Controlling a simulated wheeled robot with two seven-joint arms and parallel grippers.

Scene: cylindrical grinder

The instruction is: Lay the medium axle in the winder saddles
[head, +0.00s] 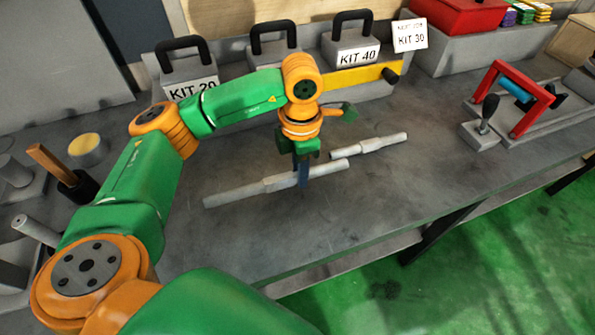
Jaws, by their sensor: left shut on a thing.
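A long stepped grey axle (240,190) lies across the grey bench at mid picture. My left gripper (302,174) points down over its right part and is shut on it. The fingers hide a short piece of the axle. I cannot tell whether it touches the bench. A shorter stepped grey axle (370,144) lies just to the right, apart from the gripper. The frame does not show which of the two is the medium one. I cannot make out winder saddles for certain. My right gripper is not in view.
Grey KIT 20 (190,75) and KIT 40 (352,45) blocks with black handles stand behind. A red frame with a blue roller (517,92) stands at right. A wooden-handled tool (60,172) stands at left. The bench (400,190) is clear towards its front edge.

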